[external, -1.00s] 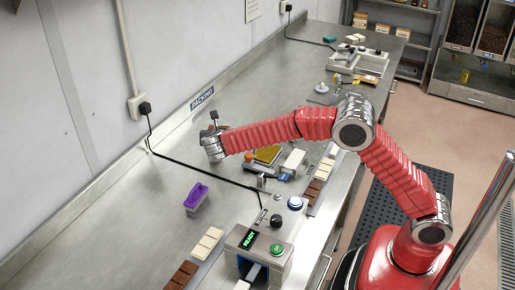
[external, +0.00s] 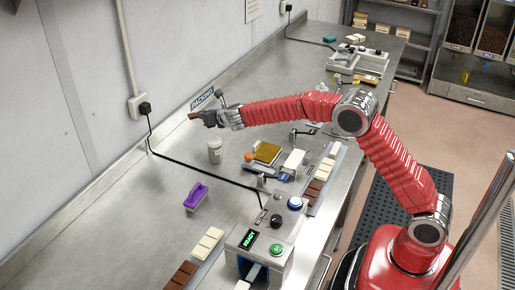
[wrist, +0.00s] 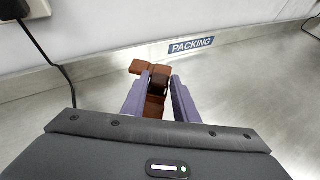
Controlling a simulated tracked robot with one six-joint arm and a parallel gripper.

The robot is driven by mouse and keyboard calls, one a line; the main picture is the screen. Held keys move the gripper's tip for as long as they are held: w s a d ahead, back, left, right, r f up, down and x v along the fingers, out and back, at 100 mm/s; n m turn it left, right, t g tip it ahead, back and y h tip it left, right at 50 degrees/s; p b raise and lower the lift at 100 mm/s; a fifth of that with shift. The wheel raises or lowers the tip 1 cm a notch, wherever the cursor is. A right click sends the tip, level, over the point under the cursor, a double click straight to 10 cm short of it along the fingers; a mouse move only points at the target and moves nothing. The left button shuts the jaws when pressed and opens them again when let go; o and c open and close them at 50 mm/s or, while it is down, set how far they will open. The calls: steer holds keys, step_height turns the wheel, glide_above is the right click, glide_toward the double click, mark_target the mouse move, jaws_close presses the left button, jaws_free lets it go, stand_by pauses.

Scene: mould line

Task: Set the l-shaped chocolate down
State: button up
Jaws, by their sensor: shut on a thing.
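The l-shaped chocolate (external: 193,115) is a brown piece at the end of my gripper (external: 207,117), near the back wall beside the packing sign. In the wrist view the chocolate (wrist: 138,67) sits between the two purple fingers of my gripper (wrist: 160,85), which is shut on it. One arm of the chocolate sticks out beyond the fingertips to the left. Part of it is hidden by the fingers. In the external view it appears held above the steel counter (external: 130,215), though the exact height is hard to tell.
The blue packing sign (wrist: 191,45) is on the back edge of the counter. A black cable (external: 200,170) crosses the counter. The counter's left part is clear.

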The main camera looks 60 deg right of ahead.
steer(key=shift+w+d+n+t+y, duration=0.3)
steer(key=shift+w+d+n+y, duration=0.25)
steer(key=shift+d+n+y, duration=0.25)
steer(key=d+n+y, duration=0.1)
steer(key=n+y, duration=1)
glide_above(238, 136)
steer(key=shift+s+d+f+g, duration=0.1)
steer(key=shift+f+g, duration=0.15)
steer(key=shift+g, duration=0.15)
steer(key=shift+f, duration=0.1)
steer(key=shift+f, duration=3)
steer(key=shift+f, duration=0.1)
steer(key=shift+f, duration=1.75)
